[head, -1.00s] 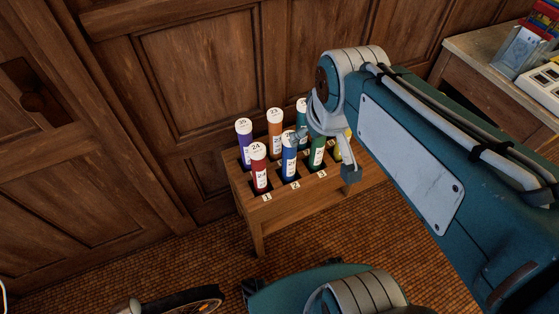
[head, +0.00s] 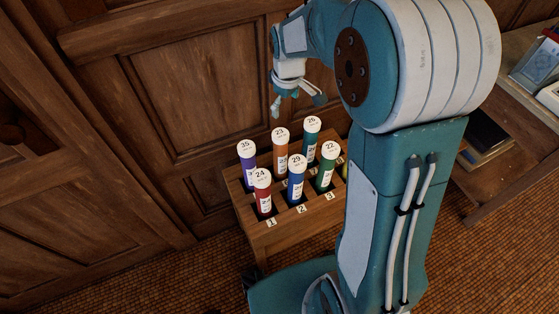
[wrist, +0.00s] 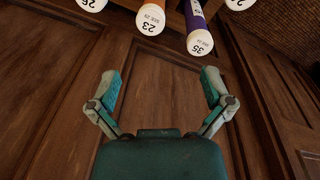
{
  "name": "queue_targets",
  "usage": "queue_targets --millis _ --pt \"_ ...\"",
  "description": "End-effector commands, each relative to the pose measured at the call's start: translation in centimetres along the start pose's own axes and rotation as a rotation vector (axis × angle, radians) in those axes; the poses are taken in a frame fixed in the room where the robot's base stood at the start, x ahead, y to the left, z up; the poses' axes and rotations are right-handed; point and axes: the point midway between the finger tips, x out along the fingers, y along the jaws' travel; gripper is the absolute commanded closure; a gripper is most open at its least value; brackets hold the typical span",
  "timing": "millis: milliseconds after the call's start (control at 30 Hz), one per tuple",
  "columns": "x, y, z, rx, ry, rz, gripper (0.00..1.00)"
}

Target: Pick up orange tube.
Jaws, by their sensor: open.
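The orange tube (head: 281,158) has a white cap marked 23 and stands upright in the back row of a wooden rack (head: 285,228), between a purple tube and a teal tube. In the wrist view the orange tube (wrist: 158,8) shows at the top edge, cap towards me, with most of its body out of frame. My gripper (head: 298,100) is open and empty, above and behind the rack near the panelled wall. In the wrist view my gripper (wrist: 161,80) has its two fingers spread, with the tube caps beyond the fingertips.
The purple tube (head: 248,172), marked 35, and the teal tube (head: 310,145), marked 26, flank it. Red (head: 263,197), blue (head: 296,186) and green (head: 326,176) tubes fill the front row. The wood-panelled wall (head: 190,80) is close behind. A desk (head: 510,165) stands right.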

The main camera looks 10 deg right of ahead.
Motion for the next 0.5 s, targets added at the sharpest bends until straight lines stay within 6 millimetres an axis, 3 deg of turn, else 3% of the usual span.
queue_targets --millis 100,300,500 --pt "3.2 0.9 -1.1 -0.06 -0.031 -0.027 0.0" --pt "7.7 1.9 -2.3 -0.151 -0.065 -0.061 0.0" --pt "9.8 2.2 -2.8 -0.194 -0.079 -0.077 0.0"
